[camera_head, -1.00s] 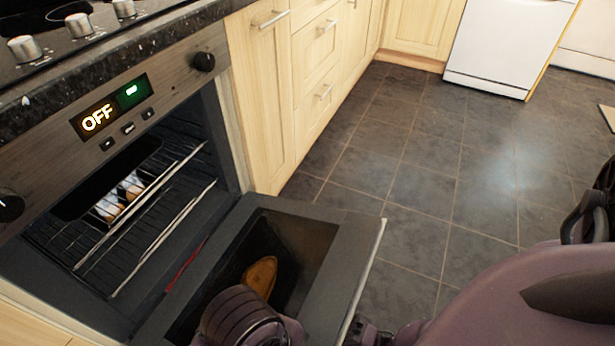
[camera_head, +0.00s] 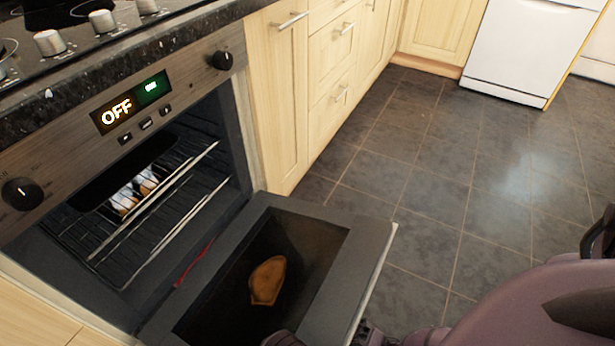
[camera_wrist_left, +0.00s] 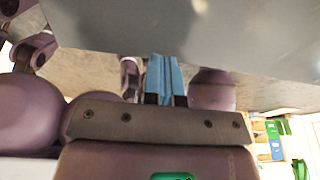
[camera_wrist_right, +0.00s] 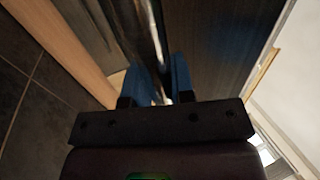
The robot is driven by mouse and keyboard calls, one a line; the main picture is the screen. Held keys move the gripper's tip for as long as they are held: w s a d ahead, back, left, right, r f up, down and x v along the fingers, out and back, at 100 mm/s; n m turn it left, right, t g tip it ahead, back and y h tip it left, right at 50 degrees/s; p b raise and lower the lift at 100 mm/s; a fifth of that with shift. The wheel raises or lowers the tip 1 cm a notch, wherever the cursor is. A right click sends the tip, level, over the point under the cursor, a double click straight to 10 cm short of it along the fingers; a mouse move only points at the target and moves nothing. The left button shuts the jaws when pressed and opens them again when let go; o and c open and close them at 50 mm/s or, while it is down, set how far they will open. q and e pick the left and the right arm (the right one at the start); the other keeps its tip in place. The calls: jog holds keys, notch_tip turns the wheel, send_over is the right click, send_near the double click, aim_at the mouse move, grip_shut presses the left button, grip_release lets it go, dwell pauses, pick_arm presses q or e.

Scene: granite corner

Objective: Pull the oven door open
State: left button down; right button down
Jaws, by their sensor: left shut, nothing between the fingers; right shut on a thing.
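The oven door (camera_head: 335,262) is folded down and looks close to flat, with the oven cavity exposed behind it. Its dark window shows a brown reflection-like patch. The metal handle bar (camera_head: 377,275) runs along the door's outer edge. My right gripper (camera_wrist_right: 165,80) is shut on the handle (camera_wrist_right: 157,40) in the right wrist view; in the head view only a bit of it shows at the bottom edge. My left gripper (camera_wrist_left: 165,78) is shut and empty, beneath a grey smooth surface in the left wrist view. The head view does not show its fingers.
Wire racks (camera_head: 165,205) sit inside the oven. The control panel (camera_head: 130,105) reads OFF. Wooden cabinets (camera_head: 275,95) stand right of the oven. The tiled floor (camera_head: 440,170) is clear towards a white appliance (camera_head: 520,50) at the back.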

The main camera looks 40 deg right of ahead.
pick_arm(q)
jog(key=shift+f, duration=0.3)
pick_arm(e)
jog(key=shift+w+r, duration=0.2)
jog(key=shift+w, duration=0.1)
